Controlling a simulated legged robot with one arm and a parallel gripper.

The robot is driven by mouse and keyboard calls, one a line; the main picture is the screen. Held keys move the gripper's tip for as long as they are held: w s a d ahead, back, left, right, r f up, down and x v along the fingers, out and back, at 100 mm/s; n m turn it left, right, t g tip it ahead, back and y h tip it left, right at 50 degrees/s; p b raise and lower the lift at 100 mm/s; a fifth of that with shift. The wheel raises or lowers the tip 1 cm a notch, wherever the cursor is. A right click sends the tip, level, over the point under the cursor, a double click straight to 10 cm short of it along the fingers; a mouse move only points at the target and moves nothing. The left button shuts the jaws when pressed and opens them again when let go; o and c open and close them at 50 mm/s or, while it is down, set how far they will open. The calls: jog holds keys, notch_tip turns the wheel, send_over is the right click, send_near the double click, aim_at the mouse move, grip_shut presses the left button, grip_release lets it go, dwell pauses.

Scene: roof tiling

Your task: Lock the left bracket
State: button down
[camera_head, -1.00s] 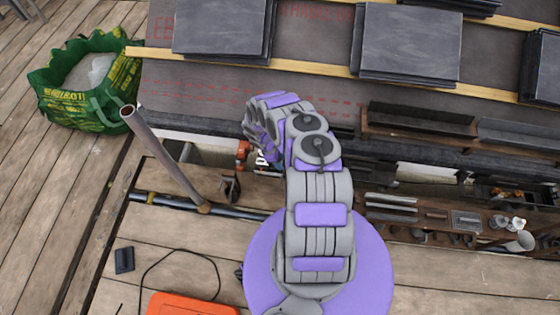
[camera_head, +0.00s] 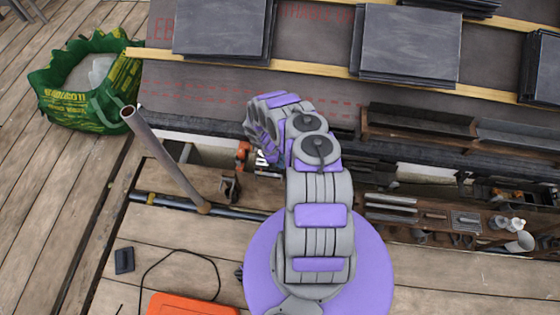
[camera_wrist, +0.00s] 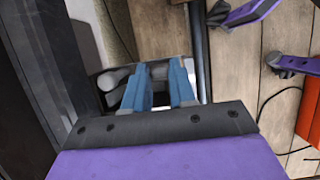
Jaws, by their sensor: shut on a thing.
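My gripper (camera_wrist: 160,88) shows in the wrist view with two blue fingers reaching down into a gap beside the dark roof edge. A pale grey rounded part (camera_wrist: 114,78) lies at the left finger and seems to run in between the fingers. I take it to be part of the left bracket, but its shape is mostly hidden. The fingers are shut on it. In the head view my folded arm hides the fingers. Orange fittings (camera_head: 243,152) show just left of my arm at the roof edge.
A dark gutter piece (camera_head: 420,122) lies right of my arm. A metal pole (camera_head: 165,155) leans at left, near a green bag (camera_head: 85,85). A tool tray (camera_head: 435,217) stands at right. Slate stacks (camera_head: 405,42) lie on the roof. An orange case (camera_head: 190,304) is at the front.

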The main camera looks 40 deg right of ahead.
jog(key=shift+s+d+r+t+y+p, duration=0.15)
jog(key=shift+s+d+t+y+p, duration=0.35)
jog(key=shift+p, duration=0.35)
jog(key=shift+s+d+f+t+y+b, duration=0.25)
jog(key=shift+s+d+f+t+y, duration=0.1)
jog(key=shift+t+y, duration=0.45)
jog(key=shift+s+d+f+t+y+b, duration=0.2)
jog(key=shift+s+d+t+y, duration=0.3)
jog(key=shift+t, duration=0.5)
jog(key=shift+s+d+f+t+y+b, duration=0.2)
jog(key=shift+s+f+t+y+b, duration=0.1)
jog(key=shift+t+y, duration=0.55)
jog(key=shift+d+t, duration=0.1)
jog(key=shift+t, duration=0.15)
jog(key=c, duration=0.9)
grip_release()
jog(key=p+v, duration=0.3)
jog(key=v, duration=0.5)
jog(key=p+v, duration=0.4)
jog(key=v, duration=0.5)
jog(key=shift+d+p, duration=0.25)
jog(key=shift+p, duration=0.05)
